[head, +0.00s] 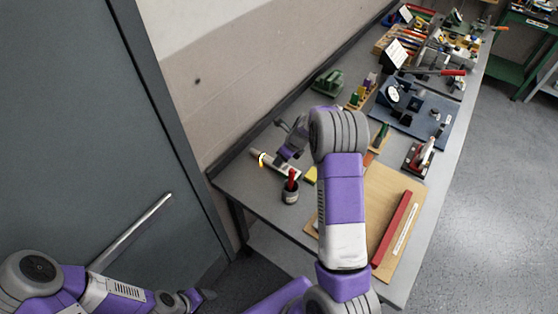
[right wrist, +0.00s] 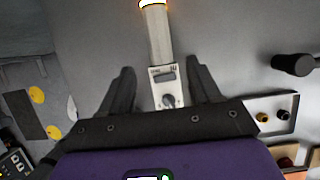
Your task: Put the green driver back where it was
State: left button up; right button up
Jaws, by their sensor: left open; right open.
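A small green-handled tool (head: 380,136), which may be the green driver, lies on the bench just right of my right arm; it is too small to be sure. A wooden rack (head: 361,94) further back holds small coloured handles, one looking green. My right gripper (head: 284,140) is open and empty over the near left part of the bench. In the right wrist view my right gripper (right wrist: 160,66) has its fingers either side of a grey tester (right wrist: 162,72) with a display and dial. My left gripper (head: 195,298) is open, low by the door.
A dark cup (head: 290,194) with a red-handled item stands near the bench's front left. A wooden board (head: 388,200) with a red bar (head: 394,228) lies right of my arm. A blue plate (head: 420,113) with fittings and a green block (head: 327,81) are further back.

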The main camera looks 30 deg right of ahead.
jog(key=v, duration=0.5)
jog(key=shift+s+r, duration=0.1)
jog(key=shift+r, duration=0.15)
